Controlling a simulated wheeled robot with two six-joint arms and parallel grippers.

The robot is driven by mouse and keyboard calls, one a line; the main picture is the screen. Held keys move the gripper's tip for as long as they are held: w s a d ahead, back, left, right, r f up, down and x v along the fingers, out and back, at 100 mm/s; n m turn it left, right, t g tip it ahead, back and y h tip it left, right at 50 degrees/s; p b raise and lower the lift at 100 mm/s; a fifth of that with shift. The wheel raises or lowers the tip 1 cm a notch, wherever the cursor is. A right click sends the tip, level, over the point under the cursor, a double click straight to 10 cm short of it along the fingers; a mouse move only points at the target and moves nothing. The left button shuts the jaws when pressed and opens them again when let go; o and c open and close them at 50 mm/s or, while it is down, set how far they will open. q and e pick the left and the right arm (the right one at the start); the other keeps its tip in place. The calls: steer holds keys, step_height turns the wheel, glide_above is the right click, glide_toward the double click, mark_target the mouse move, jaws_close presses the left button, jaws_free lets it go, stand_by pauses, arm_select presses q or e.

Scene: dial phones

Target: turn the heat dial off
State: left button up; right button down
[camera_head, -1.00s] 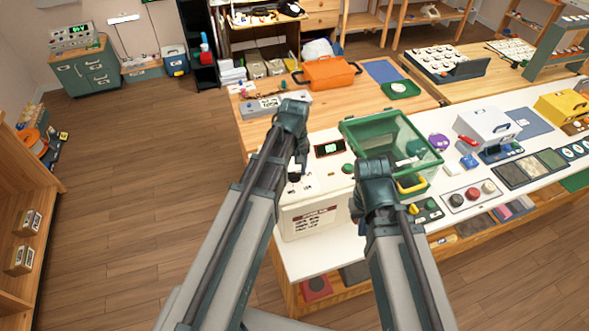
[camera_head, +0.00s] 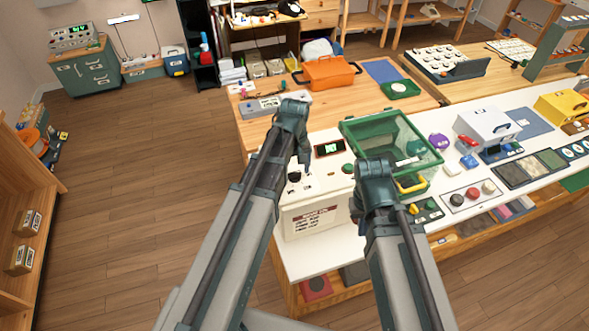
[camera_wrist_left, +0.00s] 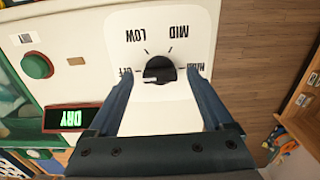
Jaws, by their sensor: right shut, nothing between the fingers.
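The heat dial is a black round knob (camera_wrist_left: 163,70) on a white panel, and it also shows in the head view (camera_head: 294,178). Its labels include LOW and MID; the side labels, seemingly OFF at left and HIGH at right, are partly covered by my fingers. A pale mark on the knob lies on its left side in the wrist view, toward the OFF label. My left gripper (camera_wrist_left: 160,78) is open, with one finger on each side of the knob and gaps to it. In the head view, my right gripper (camera_head: 356,208) is shut and empty by the green-lidded box, partly hidden by its wrist.
A dark display reading DRY (camera_wrist_left: 72,119) and a green round button (camera_wrist_left: 38,65) are beside the dial panel. The clear green-framed box (camera_head: 405,135) stands behind my right wrist. The floor at left is free.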

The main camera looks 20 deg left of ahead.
mark_target(294, 173)
arm_select(q)
steer(key=shift+r, duration=0.1)
arm_select(e)
steer(key=shift+r, duration=0.1)
arm_select(q)
step_height(294, 173, up, 14)
steer(key=p, duration=1.3)
steer(key=shift+f+p, duration=0.2)
steer(key=shift+p, duration=0.2)
arm_select(e)
step_height(294, 173, up, 14)
steer(key=shift+s+f, duration=0.1)
steer(key=shift+f, duration=0.15)
